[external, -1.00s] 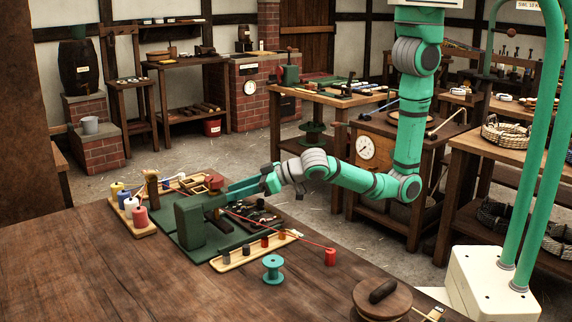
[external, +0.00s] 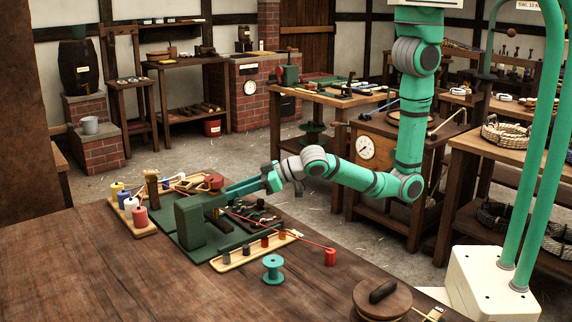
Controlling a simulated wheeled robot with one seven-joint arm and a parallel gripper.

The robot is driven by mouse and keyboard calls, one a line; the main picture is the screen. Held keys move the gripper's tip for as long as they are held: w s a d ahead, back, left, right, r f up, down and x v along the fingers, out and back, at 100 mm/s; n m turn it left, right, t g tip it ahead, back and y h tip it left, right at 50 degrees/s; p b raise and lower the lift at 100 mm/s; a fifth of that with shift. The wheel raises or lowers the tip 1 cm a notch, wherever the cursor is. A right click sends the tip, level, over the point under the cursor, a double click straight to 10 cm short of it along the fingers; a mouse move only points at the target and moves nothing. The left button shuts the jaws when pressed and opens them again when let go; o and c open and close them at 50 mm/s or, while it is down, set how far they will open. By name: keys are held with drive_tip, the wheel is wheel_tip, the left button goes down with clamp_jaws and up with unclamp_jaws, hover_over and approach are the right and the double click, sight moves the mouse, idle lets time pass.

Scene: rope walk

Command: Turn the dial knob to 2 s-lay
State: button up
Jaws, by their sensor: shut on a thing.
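A green block-shaped housing (external: 189,224) stands upright on a green base board (external: 222,239) on the brown table. My gripper (external: 228,191) reaches in from the right, its long green fingers closed at the upper right side of the housing. The dial knob between the fingertips is hidden by the fingers and the housing. The dial's marks and the 2 s-lay position cannot be read in this view.
Coloured spools (external: 130,204) stand on a wooden tray at the left. A round wooden lid (external: 382,298) sits front right. The table's left front is clear.

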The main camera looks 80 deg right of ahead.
drive_tip(key=n+y, duration=0.2)
drive_tip(key=n+g+y, duration=0.1)
drive_tip(key=y, duration=0.1)
drive_tip(key=shift+w+d+n, duration=0.1)
drive_tip(key=shift+d+n, duration=0.3)
drive_tip(key=n+g+y, duration=0.2)
drive_tip(key=n+y, duration=0.1)
drive_tip(key=n+g+y, duration=0.1)
drive_tip(key=shift+w+d+n+y, duration=0.3)
drive_tip(key=shift+d+y, duration=0.05)
drive_tip(key=shift+y, duration=0.05)
drive_tip(key=n+g+y, duration=0.2)
drive_tip(key=n+g, duration=0.1)
drive_tip(key=shift+w+d+r, duration=0.1)
drive_tip(key=shift+w, duration=0.1)
drive_tip(key=shift+w+n+g+y, duration=0.15)
drive_tip(key=shift+n+g+y, duration=0.45)
drive_tip(key=shift+n+g, duration=1.15)
drive_tip(key=shift+g, duration=0.25)
drive_tip(key=shift+f, duration=0.2)
drive_tip(key=o, duration=1)
drive_tip(key=shift+o, duration=0.2)
drive_tip(key=shift+r, duration=0.1)
